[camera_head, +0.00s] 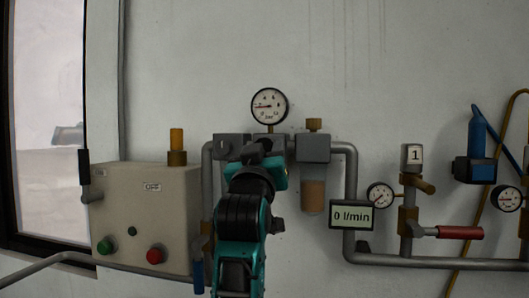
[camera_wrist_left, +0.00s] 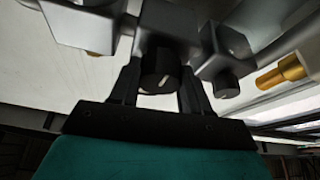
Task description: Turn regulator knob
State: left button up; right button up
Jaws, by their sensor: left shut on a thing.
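The regulator knob (camera_wrist_left: 159,72) is a dark round knob with a white mark, under a grey block on the pipe line. In the left wrist view it sits between the two black fingers of my left gripper (camera_wrist_left: 160,84), which is shut on it. In the head view my left gripper (camera_head: 262,158) reaches up to the regulator below the pressure gauge (camera_head: 269,106), and my arm hides the knob there. The gauge has a red needle. The flow display (camera_head: 352,215) reads 0 l/min. My right gripper is out of view.
Left of my arm is a control box (camera_head: 146,215) with a green button, a red button and an OFF label. A filter bowl (camera_head: 313,194) hangs close on the right. Farther right are a valve with a red handle (camera_head: 459,233) and pipes. A second dark knob (camera_wrist_left: 226,84) is beside my fingers.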

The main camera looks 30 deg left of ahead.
pick_arm(q)
jog(key=shift+c, duration=0.5)
jog(key=shift+m, duration=0.5)
jog(key=m+h, duration=0.2)
jog(key=m, duration=0.3)
jog(key=m+h, duration=0.3)
jog(key=m, duration=0.2)
jog(key=m+h, duration=0.2)
jog(key=m, duration=0.2)
jog(key=shift+a+m+h, duration=0.25)
jog(key=shift+m+h, duration=0.15)
jog(key=shift+m+g, duration=0.3)
jog(key=o, duration=1)
jog(key=shift+o, duration=0.2)
jog(key=shift+s, duration=0.2)
jog(key=b+v, duration=0.2)
jog(key=v, duration=1)
jog(key=shift+s+b, duration=0.3)
